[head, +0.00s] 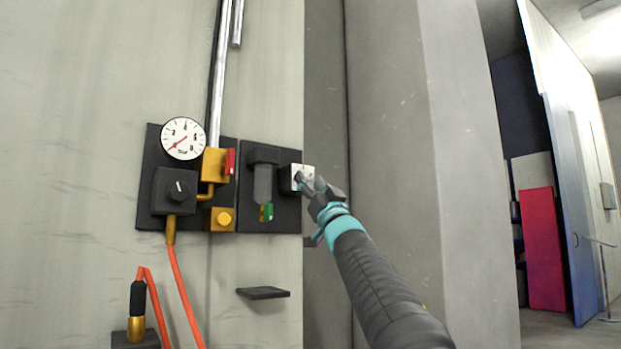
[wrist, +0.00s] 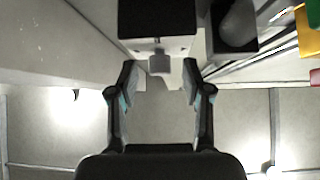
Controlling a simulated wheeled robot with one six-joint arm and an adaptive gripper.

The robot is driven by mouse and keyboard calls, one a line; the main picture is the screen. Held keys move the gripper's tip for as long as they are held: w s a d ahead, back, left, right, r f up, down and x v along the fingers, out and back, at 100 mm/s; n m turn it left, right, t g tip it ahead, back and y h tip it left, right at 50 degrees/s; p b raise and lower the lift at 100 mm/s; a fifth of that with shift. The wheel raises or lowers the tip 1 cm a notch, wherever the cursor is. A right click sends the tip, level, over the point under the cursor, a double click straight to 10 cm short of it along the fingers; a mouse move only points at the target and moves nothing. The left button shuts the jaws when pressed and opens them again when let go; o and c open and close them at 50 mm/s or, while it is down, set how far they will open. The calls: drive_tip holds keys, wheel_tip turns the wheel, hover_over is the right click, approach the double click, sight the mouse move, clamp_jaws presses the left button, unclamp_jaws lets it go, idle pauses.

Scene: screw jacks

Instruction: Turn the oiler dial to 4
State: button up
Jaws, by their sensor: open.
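The oiler dial is most likely the small black box with a white face (head: 296,172) at the right end of the wall panel. In the wrist view its dark body (wrist: 157,17) is at the top centre, with a pale knob (wrist: 159,62) sticking out from its face. My gripper (head: 311,184) is right at this dial in the head view and covers part of its face. In the wrist view my gripper (wrist: 160,76) is open, with one finger on each side of the knob and gaps between. The scale numbers and the knob's setting cannot be read.
Left of the dial is a dark unit with a bowl (head: 263,182) and a green label. Further left are a red-handled yellow valve (head: 215,165), a round gauge (head: 183,138) and a black knob box (head: 174,191). A small shelf (head: 263,293) juts out below. A grey pillar (head: 385,150) stands right.

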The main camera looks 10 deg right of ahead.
clamp_jaws()
drive_tip(key=shift+w+d+r+n+g+y+p, duration=0.1)
drive_tip(key=shift+n+g+y+p, duration=0.2)
drive_tip(key=shift+n+y, duration=0.4)
drive_tip(key=shift+d+r+n+g+y+p, duration=0.15)
drive_tip(key=shift+n+g+y, duration=0.15)
drive_tip(key=shift+n+y, duration=0.35)
drive_tip(key=n+g+y, duration=0.2)
drive_tip(key=n+y, duration=0.1)
drive_tip(key=n, duration=0.1)
drive_tip(key=shift+f+n+y, duration=0.15)
drive_tip(key=shift+n+y, duration=0.1)
drive_tip(key=shift+d+n+g+y, duration=0.1)
drive_tip(key=shift+n+g+y, duration=1.6)
drive_tip(key=shift+n, duration=0.8)
drive_tip(key=shift+g, duration=0.3)
unclamp_jaws()
